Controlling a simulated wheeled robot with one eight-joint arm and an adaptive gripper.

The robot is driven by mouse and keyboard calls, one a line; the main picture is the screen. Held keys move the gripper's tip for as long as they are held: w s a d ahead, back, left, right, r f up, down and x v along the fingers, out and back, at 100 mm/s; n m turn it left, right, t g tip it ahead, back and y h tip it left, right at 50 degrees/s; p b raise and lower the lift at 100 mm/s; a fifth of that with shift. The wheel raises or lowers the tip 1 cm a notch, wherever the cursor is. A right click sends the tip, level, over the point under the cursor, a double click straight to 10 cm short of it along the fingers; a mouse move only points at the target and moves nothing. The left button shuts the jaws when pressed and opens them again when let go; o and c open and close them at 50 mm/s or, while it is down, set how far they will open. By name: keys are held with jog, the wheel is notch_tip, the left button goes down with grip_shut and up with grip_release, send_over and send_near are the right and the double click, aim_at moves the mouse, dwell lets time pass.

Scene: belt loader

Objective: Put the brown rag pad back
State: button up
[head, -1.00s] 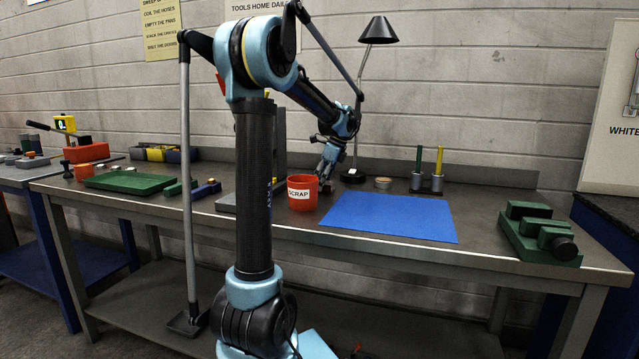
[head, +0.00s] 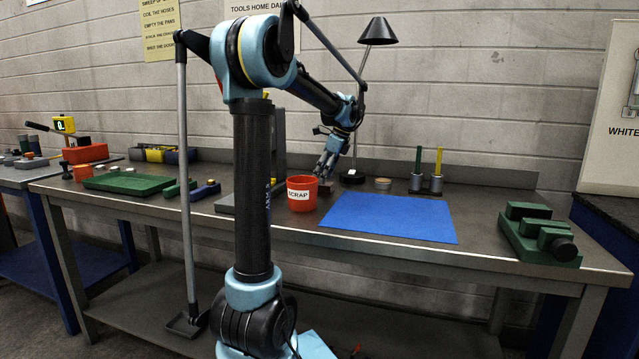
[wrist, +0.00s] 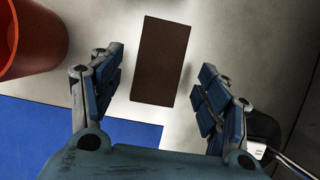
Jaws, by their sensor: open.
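The brown rag pad (wrist: 161,60) is a dark brown rectangular block lying on the grey bench top in the wrist view. My gripper (wrist: 160,82) is open, with one blue-padded finger to each side of the pad and gaps between. The pad looks untouched. In the head view my gripper (head: 325,171) points down at the bench just behind the red scrap bin (head: 302,194). The pad is mostly hidden there by the bin and my fingers.
The red bin (wrist: 28,38) stands close at the left in the wrist view. A blue mat (head: 390,217) lies in front. The lamp (head: 353,177), a small round tin (head: 382,183) and marker holders (head: 427,184) stand to the right. A green vise (head: 540,235) sits far right.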

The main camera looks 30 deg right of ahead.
jog(key=v, duration=0.8)
jog(key=shift+r, duration=0.3)
jog(key=shift+s+d, duration=0.1)
